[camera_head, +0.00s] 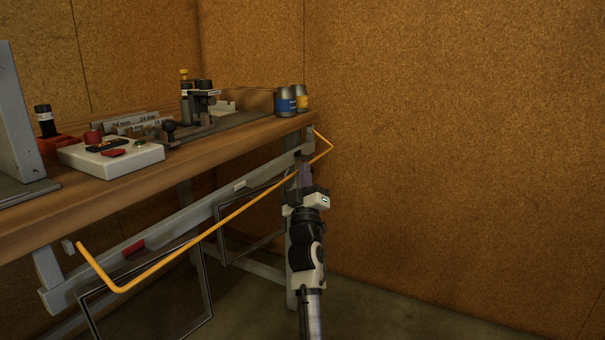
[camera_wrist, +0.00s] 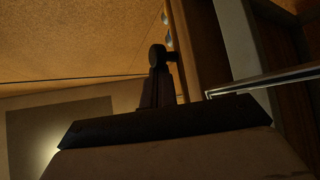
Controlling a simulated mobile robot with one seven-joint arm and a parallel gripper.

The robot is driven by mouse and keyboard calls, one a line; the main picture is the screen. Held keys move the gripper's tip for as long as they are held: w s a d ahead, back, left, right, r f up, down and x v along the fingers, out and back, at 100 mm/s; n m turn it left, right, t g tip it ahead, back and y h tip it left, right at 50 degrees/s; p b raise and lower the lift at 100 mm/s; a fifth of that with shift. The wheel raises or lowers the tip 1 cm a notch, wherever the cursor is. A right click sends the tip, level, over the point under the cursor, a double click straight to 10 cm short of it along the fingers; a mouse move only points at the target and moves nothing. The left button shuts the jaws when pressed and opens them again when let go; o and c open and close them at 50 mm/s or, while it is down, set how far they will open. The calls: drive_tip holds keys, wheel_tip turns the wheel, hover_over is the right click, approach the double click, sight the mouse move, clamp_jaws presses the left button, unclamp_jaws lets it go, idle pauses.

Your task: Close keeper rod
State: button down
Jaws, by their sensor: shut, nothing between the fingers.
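The keeper rod (camera_head: 215,226) is a long thin orange-yellow bar with bent ends. In the head view it slants along the bench front, from low at the near left to high at the far right. It stands out from the grey rail (camera_head: 190,216) between its ends. My gripper (camera_head: 304,172) is shut and empty, pointing up by the far right part of the rod. I cannot tell whether it touches the rod. The dark fingers (camera_wrist: 160,75) show in the wrist view, where I cannot make out the rod.
Thin dark-edged frames (camera_head: 208,285) hang below the rail, left of my arm. The wooden bench (camera_head: 215,148) carries a white control box (camera_head: 110,158), a dark fixture (camera_head: 202,100) and small cans (camera_head: 286,101). A brown wall (camera_head: 450,140) stands right; floor between is clear.

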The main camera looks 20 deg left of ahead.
idle(0.3)
wheel_tip(320, 180, up, 20)
drive_tip(key=p, duration=0.6)
